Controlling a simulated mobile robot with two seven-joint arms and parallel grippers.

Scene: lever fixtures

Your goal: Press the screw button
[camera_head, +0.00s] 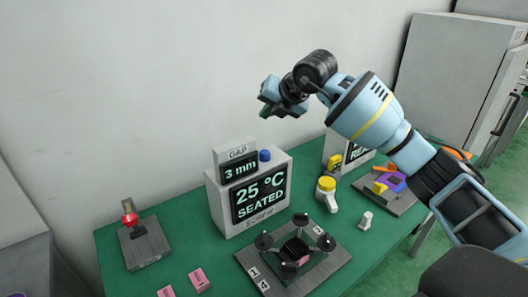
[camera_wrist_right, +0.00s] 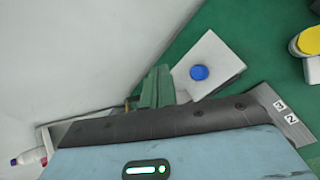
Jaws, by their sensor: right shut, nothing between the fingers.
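The screw button is a blue round button (camera_head: 265,155) on top of a white box labelled SCREW (camera_head: 219,208). The box's screens read "GAP 3 mm" and "25 °C SEATED". In the right wrist view, the blue button (camera_wrist_right: 199,72) sits on the box's white top (camera_wrist_right: 218,55), just right of the fingers. My right gripper (camera_head: 267,109) is shut and empty, in the air above the box, clear of the button. Its green fingers (camera_wrist_right: 155,88) are together in the right wrist view. My left gripper is not in view.
In front of the box is a grey plate (camera_head: 250,262) with several black knobs. A yellow-capped white bottle (camera_head: 327,190) stands to the right, before a second display box (camera_head: 336,150). A red-topped lever fixture (camera_head: 130,222) is at left. Pink blocks (camera_head: 199,280) lie in front. The wall (camera_head: 120,90) is behind.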

